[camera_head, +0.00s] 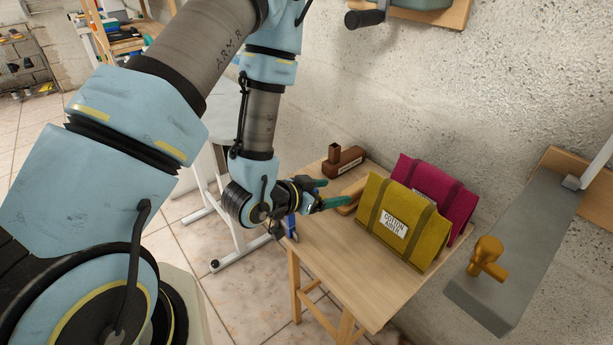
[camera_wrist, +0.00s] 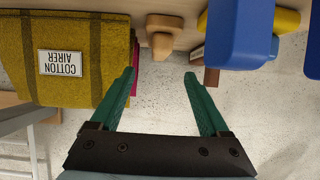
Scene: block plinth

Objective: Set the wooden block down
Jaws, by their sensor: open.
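A small dark brown block (camera_head: 334,153) stands upright at the left end of a longer brown base (camera_head: 351,161) with a pale label, on the table's far side. In the wrist view the brown block (camera_wrist: 211,76) shows partly, behind a blue object. My gripper (camera_head: 325,193) is open, its green fingers above the table, nearer than the block and apart from it. In the wrist view nothing is between the fingers of my gripper (camera_wrist: 160,77). A tan wooden piece (camera_head: 348,202) lies just past the fingertips, and also shows in the wrist view (camera_wrist: 163,40).
A yellow bag (camera_head: 402,222) labelled COTTON AIRER and a magenta bag (camera_head: 440,186) stand on the wooden table (camera_head: 352,282), right of my gripper. A blue object (camera_wrist: 238,35) is close by in the wrist view. The table's front is bare. A grey wall shelf (camera_head: 520,270) juts out at right.

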